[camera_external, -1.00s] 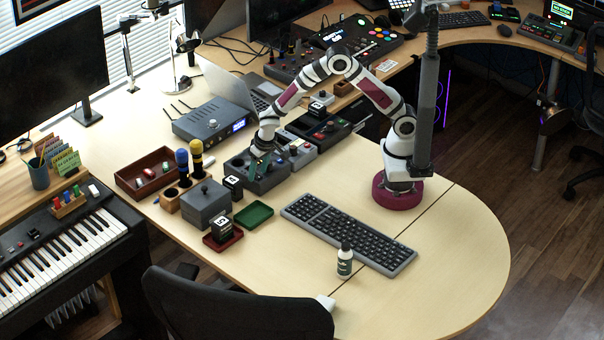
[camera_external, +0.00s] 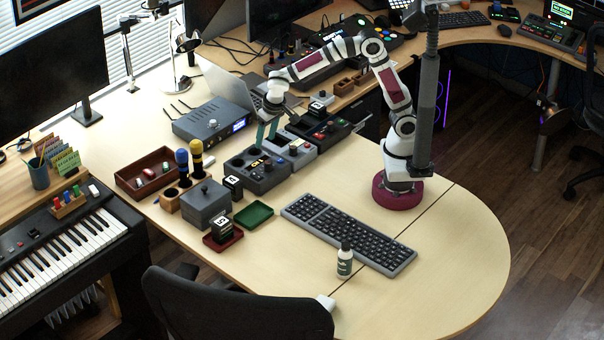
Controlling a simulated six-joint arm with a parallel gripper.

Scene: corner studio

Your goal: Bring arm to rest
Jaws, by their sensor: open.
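My gripper (camera_external: 267,132) hangs above the desk with its two teal fingers apart and pointing down. It is open and nothing shows between the fingers. It is over the back edge of a grey box with knobs (camera_external: 257,171), close to a lighter grey control box (camera_external: 289,149). My arm arches up and back from its dark red base on the desk. Whether the fingertips touch anything behind the grey box cannot be told.
Around the gripper stand a grey router-like box (camera_external: 210,119), a laptop (camera_external: 235,92), a dark box with buttons (camera_external: 321,130) and two upright microphones (camera_external: 190,160). The desk's right front (camera_external: 440,265) is clear.

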